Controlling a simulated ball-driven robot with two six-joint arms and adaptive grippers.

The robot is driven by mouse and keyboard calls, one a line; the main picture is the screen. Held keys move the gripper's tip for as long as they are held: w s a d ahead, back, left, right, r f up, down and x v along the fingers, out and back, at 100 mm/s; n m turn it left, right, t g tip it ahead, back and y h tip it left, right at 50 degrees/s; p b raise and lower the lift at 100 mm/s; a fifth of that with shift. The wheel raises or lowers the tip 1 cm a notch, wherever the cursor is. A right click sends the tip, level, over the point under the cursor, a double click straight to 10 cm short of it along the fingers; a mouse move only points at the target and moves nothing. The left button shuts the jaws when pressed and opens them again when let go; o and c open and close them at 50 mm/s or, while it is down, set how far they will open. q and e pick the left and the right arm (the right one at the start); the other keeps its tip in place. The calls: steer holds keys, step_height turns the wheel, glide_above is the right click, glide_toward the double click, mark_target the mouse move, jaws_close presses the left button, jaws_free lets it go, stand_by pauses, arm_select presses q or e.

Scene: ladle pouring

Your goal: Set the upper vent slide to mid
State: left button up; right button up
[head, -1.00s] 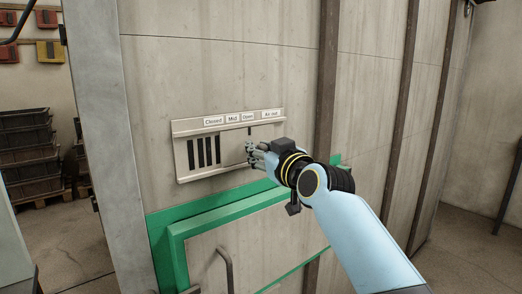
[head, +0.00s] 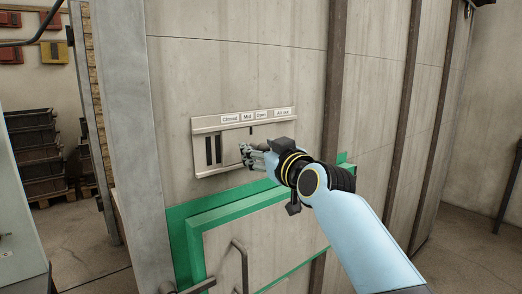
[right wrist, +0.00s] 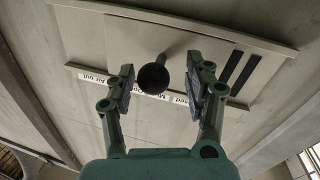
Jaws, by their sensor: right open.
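The vent panel (head: 205,172) is a pale metal plate on the wall, with the labels Closed, Mid, Open and Air out along its top. The slide's dark pointer mark (head: 251,130) stands about under Mid, slightly to its right. Two dark slots (head: 214,150) show open at the panel's left. My right gripper (head: 247,155) is at the slide and hides its knob in the head view. In the right wrist view the round dark knob (right wrist: 153,77) sits between the open fingers (right wrist: 162,90), nearer the left one, with visible gaps. My left gripper is out of view.
Below the panel is a green-framed door (head: 187,240) with a grey bar handle (head: 241,265). Dark vertical ribs (head: 335,110) run up the wall at the right. Stacked dark crates (head: 35,150) stand in the background at the left.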

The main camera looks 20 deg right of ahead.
steer(key=shift+d+f, duration=0.1)
steer(key=shift+d, duration=0.05)
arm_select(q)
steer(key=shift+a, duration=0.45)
arm_select(e)
steer(key=s+d, duration=0.1)
steer(key=s, duration=1)
steer(key=shift+s+d, duration=0.35)
steer(key=shift+s, duration=0.05)
